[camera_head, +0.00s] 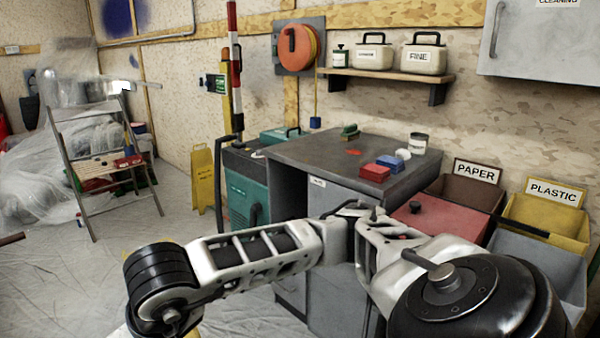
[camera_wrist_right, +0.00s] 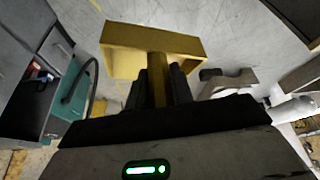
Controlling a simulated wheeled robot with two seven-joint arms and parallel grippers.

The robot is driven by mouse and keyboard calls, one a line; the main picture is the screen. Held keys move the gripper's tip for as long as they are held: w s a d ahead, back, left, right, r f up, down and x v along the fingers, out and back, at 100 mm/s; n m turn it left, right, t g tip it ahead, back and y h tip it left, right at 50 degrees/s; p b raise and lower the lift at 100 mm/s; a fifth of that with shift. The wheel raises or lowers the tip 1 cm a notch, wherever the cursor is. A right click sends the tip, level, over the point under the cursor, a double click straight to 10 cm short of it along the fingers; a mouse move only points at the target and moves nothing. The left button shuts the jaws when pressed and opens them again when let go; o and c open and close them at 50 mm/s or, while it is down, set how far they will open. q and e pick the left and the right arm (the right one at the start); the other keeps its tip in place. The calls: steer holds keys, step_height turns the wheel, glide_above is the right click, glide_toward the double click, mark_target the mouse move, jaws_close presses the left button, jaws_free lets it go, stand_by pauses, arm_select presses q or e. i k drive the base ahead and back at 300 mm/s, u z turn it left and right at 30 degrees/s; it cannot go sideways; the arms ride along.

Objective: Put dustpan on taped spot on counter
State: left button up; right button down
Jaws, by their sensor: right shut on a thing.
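A yellow dustpan (camera_wrist_right: 128,36) shows in the right wrist view, its open pan beyond the fingers. My right gripper (camera_wrist_right: 160,88) is shut on its handle, which runs between the two dark fingers, and holds it above the sheeted floor. In the head view my right arm reaches left in front of the counter; its gripper is out of sight below. The grey counter (camera_head: 300,150) stands at the middle, with a small red patch (camera_head: 353,152) on its top that looks like the taped spot. My left gripper is not in view.
On the counter are a red block (camera_head: 374,173), a blue-and-white item (camera_head: 390,163), a green brush (camera_head: 350,131) and a can (camera_head: 418,143). Red and yellow bins (camera_head: 545,215) stand right. A teal machine (camera_head: 245,190) stands left of the counter.

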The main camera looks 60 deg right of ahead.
mark_target(334, 160)
steer(key=z, duration=0.3)
steer(key=i, duration=1.5)
steer(key=z, duration=0.7)
